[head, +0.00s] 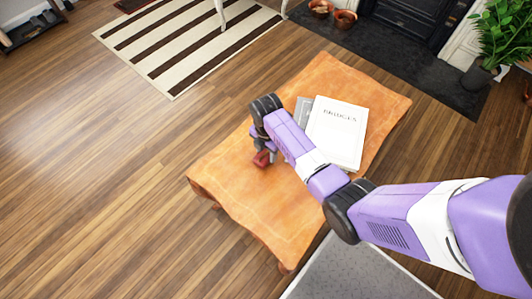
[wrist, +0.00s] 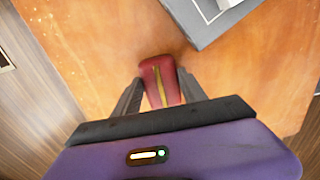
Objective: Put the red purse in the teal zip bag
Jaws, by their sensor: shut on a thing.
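The red purse (head: 261,159) is small, with a yellowish strip along its middle in the wrist view (wrist: 158,75). It is at the left part of the orange-covered table. My gripper (head: 267,150) is over it, and in the wrist view the two dark fingers (wrist: 160,84) stand on either side of the purse, closed on it. I cannot tell whether the purse touches the cloth or is slightly raised. My arm hides part of the table. No teal zip bag shows in either view.
The table (head: 262,207) has an orange cloth, bare toward the front left. A white book marked "BRIDGES" (head: 338,130) lies right of my gripper, with a grey item (head: 303,106) beside it. Wooden floor lies open to the left. A striped rug (head: 190,45) is behind.

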